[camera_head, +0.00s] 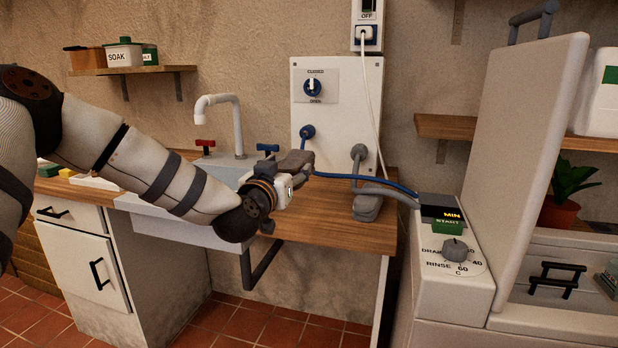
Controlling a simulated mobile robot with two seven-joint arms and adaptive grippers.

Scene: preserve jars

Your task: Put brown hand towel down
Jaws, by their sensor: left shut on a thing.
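My left gripper (298,172) is above the wooden counter, in front of the white valve panel and to the right of the sink. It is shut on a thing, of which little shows. A small grey-brown patch (288,161) at the fingers may be the brown hand towel, but I cannot tell it clearly from the fingers. No other brown towel shows. My right gripper is not in view.
The wooden counter (335,230) has bare room at its front right. The sink (225,170) has a tap (238,125). A dark rail (262,268) hangs at the counter's front. A grey hose (368,205) and blue hose (395,186) lead toward the washing machine (450,285) and its raised lid (530,150).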

